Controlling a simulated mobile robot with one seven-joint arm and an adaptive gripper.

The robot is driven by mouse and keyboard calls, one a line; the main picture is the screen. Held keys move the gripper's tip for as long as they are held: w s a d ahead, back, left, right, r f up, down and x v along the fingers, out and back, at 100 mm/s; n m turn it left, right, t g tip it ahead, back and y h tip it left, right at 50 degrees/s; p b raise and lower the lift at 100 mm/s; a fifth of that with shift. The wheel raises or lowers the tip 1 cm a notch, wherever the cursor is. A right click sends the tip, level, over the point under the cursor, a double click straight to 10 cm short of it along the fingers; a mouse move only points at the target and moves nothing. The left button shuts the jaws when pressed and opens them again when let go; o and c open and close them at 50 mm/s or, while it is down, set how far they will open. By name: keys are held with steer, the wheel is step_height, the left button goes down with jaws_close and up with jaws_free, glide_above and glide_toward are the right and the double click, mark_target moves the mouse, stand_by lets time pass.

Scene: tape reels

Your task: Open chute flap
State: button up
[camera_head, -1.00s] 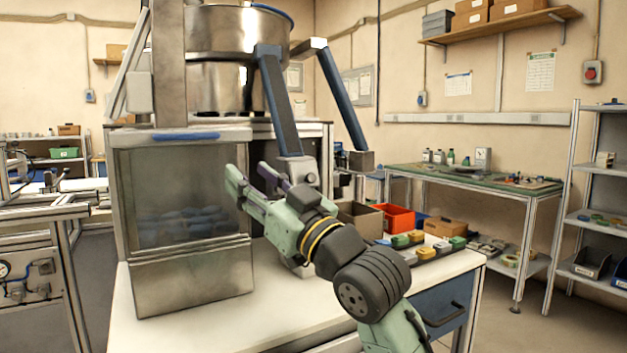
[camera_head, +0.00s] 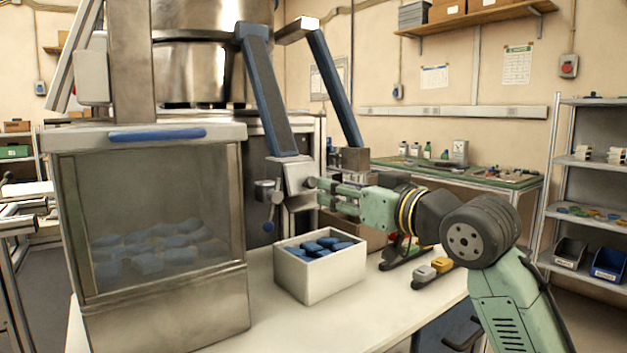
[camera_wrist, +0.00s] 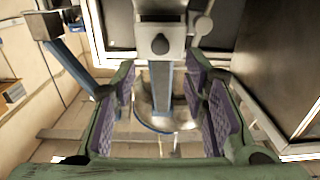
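The blue-sided chute (camera_head: 266,95) slopes down from the metal bowl to a metal end piece (camera_head: 298,175). A small lever with a blue handle (camera_head: 270,216) hangs at its left side. In the wrist view the metal end piece (camera_wrist: 160,20) carries a dark round knob (camera_wrist: 160,45) on its face. I cannot tell for sure which part is the flap, or whether it is open. My gripper (camera_head: 322,192) is close to the right side of the end piece. In the wrist view its purple-padded fingers (camera_wrist: 163,85) are wide apart, with nothing held between them.
A white box (camera_head: 318,276) of blue parts stands below the chute end on the white table (camera_head: 345,325). A clear-fronted bin (camera_head: 165,215) with a blue handle stands at left. The table's front middle is clear.

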mark_target(313, 182)
steer(key=p+x, duration=0.1)
steer(key=x, duration=0.6)
steer(key=shift+w+a, duration=0.25)
steer(key=shift+c, duration=0.2)
jaws_close()
stand_by(0.4)
